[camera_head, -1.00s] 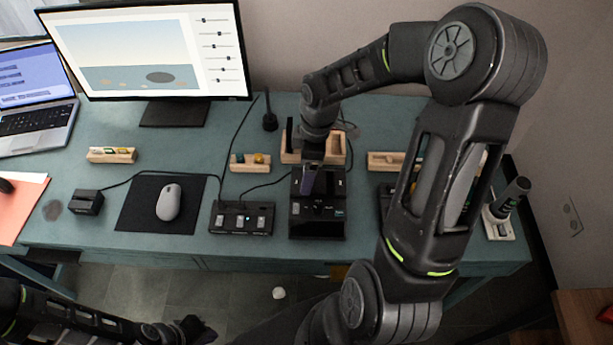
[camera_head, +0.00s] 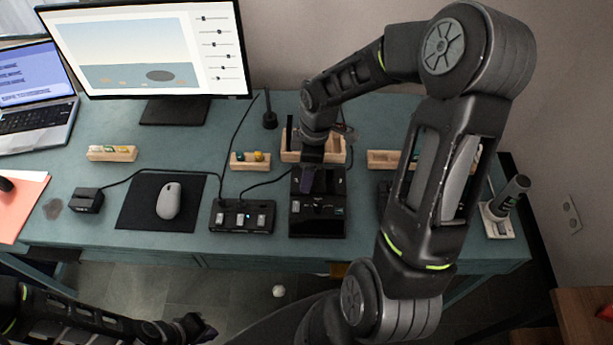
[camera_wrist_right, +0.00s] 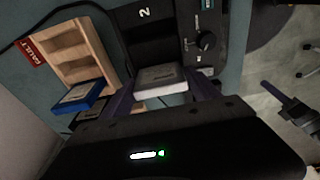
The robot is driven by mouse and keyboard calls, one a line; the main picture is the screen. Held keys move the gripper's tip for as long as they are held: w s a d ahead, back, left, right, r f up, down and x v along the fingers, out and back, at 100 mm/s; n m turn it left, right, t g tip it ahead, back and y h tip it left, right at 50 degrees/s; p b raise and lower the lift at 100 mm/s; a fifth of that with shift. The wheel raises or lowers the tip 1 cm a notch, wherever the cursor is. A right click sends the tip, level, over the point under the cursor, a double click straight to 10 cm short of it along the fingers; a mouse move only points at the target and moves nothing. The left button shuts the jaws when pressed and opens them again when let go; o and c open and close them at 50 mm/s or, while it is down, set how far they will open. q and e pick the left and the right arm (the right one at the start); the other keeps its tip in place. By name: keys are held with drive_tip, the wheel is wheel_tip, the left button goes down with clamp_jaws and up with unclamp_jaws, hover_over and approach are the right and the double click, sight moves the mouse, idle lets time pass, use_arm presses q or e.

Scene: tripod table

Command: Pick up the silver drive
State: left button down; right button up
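The silver drive (camera_wrist_right: 162,76), a flat grey block with a pale front edge, is in the right wrist view at the black dock (camera_wrist_right: 140,22) marked 2. My right gripper (camera_wrist_right: 162,92) has one dark finger on each side of it. The fingers look open, with their tips very close to the drive's sides; contact cannot be made out. In the head view my right gripper (camera_head: 308,180) is over the dock (camera_head: 318,222) and hides the drive. My left gripper (camera_head: 198,328) is low, in front of the desk, and looks open and empty.
A blue drive (camera_wrist_right: 84,95) sits in the wooden rack (camera_wrist_right: 62,44), beside my right gripper. A black switch box (camera_head: 242,217) and a mouse (camera_head: 169,201) on a dark mat are left of the dock. Cables cross the desk behind them. Small wooden racks (camera_head: 112,154) stand farther back.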

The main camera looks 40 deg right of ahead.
drive_tip(key=c, duration=1.3)
drive_tip(key=shift+r, duration=0.1)
wheel_tip(320, 180, up, 10)
drive_tip(key=shift+f+b, duration=0.1)
drive_tip(key=shift+b, duration=0.45)
